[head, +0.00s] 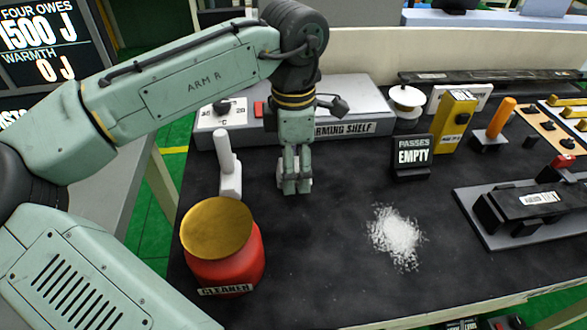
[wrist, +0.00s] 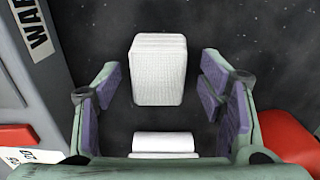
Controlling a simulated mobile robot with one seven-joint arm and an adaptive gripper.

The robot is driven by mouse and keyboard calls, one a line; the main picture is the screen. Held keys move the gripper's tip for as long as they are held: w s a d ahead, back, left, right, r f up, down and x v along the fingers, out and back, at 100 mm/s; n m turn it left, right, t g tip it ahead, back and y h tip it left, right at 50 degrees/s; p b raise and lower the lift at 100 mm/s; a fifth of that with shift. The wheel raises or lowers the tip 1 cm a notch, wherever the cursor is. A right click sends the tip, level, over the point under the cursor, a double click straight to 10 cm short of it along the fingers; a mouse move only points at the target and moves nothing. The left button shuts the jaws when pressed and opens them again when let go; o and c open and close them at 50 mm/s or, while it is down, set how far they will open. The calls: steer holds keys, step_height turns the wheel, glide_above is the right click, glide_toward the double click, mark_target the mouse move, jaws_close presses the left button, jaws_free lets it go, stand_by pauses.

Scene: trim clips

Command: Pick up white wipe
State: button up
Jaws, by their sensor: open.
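A white textured block, which looks like the white wipe (wrist: 159,70), lies on the dark bench top in the wrist view. My gripper (wrist: 160,90) is open, with a purple-padded finger to each side of the picture and the wipe between and beyond them. A gap shows on both sides of the wipe. In the head view my gripper (head: 296,186) points down in front of the grey shelf, and its fingers hide most of the wipe. A second white piece (wrist: 163,143) shows low in the wrist view; I cannot tell what it belongs to.
The grey warming shelf (head: 362,101) stands close behind my gripper. A white upright post (head: 228,165) and a red cleaner tin (head: 227,272) with a gold top stand to the left. White powder (head: 396,237) lies at the right. The bench between is clear.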

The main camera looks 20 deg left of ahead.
steer(key=c, duration=1)
steer(key=shift+r, duration=0.15)
steer(key=shift+c, duration=0.2)
